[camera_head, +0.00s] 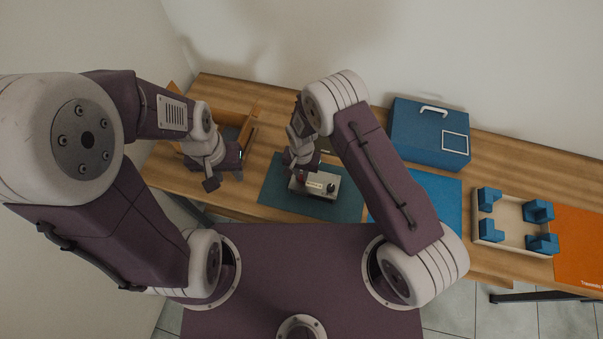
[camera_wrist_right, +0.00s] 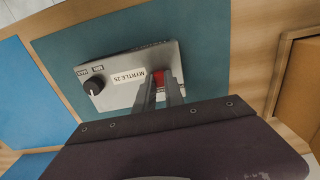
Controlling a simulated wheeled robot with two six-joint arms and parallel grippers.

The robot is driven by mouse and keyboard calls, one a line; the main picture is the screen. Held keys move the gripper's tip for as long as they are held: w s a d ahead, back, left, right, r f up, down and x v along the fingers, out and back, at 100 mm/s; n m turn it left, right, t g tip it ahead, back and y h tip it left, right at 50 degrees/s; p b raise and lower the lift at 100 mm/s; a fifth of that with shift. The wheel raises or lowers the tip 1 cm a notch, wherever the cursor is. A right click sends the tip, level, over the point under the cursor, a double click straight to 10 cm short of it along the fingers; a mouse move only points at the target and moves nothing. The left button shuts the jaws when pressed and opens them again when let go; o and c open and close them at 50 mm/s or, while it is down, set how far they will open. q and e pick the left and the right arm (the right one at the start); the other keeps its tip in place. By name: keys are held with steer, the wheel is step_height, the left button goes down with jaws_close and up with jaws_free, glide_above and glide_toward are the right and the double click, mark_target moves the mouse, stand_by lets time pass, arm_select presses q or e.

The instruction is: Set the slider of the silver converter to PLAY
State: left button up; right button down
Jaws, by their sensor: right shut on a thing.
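The silver converter (camera_head: 322,184) lies on a teal mat on the bench. In the right wrist view the converter (camera_wrist_right: 118,65) shows a white label reading MYRTLE 25, a black knob (camera_wrist_right: 94,86) with small dark tags beside it, and a red slider piece (camera_wrist_right: 158,76). My right gripper (camera_wrist_right: 160,84) reaches down to the converter and is shut on the red piece, its fingers on either side of it. The fingers hide part of the slider and any markings there. In the head view my right gripper (camera_head: 297,175) is at the converter's left end. My left gripper (camera_head: 225,181) is open and empty, left of the teal mat.
The teal mat (camera_head: 277,190) has a blue mat (camera_head: 442,192) to its right. A blue case (camera_head: 420,130) with a white handle stands behind. A pale tray (camera_head: 512,207) with blue corner blocks and an orange mat (camera_head: 578,235) are further right. A wooden box (camera_head: 250,125) stands behind my left gripper.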

mark_target(293, 177)
stand_by(0.3)
steer(key=shift+w+a+f+b, duration=0.1)
steer(key=shift+a+b, duration=0.2)
steer(key=shift+b, duration=0.05)
steer(key=shift+w+a+f+b, duration=0.1)
steer(key=shift+w+a+b, duration=0.15)
steer(key=shift+a+b, duration=0.65)
steer(key=shift+a+r+p, duration=0.15)
steer(key=shift+r+p, duration=0.1)
steer(key=shift+p, duration=0.1)
steer(key=c, duration=1.4)
jaws_free()
step_height(293, 177, up, 9)
steer(key=b, duration=0.2)
